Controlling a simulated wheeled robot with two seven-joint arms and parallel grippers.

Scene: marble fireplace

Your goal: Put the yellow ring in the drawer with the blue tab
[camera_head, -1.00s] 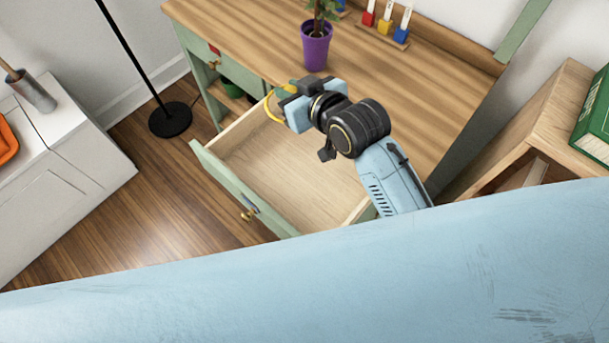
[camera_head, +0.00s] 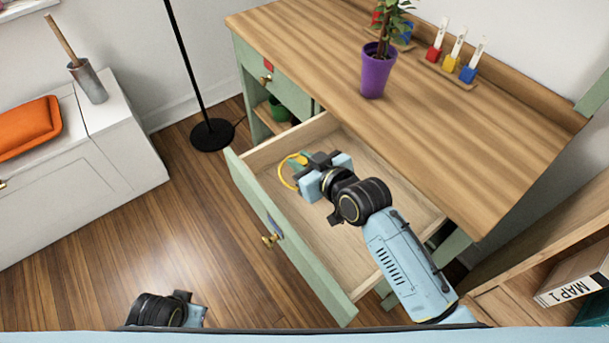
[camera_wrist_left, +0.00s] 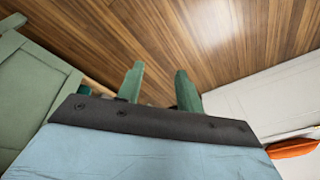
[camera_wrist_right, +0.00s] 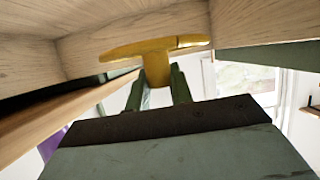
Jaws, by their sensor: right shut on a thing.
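The yellow ring (camera_head: 287,174) is held in my right gripper (camera_head: 300,170), over the inside of the open drawer (camera_head: 330,295). The right wrist view shows the ring (camera_wrist_right: 155,47) between the shut fingers (camera_wrist_right: 160,88), with wooden drawer boards around it. I cannot tell whether the ring touches the drawer floor. The blue tab (camera_head: 273,221) is on the green drawer front, by a brass knob. My left gripper (camera_wrist_left: 160,88) is open and empty above the wood floor, in the left wrist view. Only a part of my left arm's end shows at the bottom of the head view.
The desk top (camera_head: 440,130) carries a purple pot (camera_head: 376,72) with a plant and a rack of colored blocks (camera_head: 450,62). A shut drawer has a red tab (camera_head: 268,66). A black lamp base (camera_head: 212,134) stands behind the drawer; a white cabinet (camera_head: 90,180) is left.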

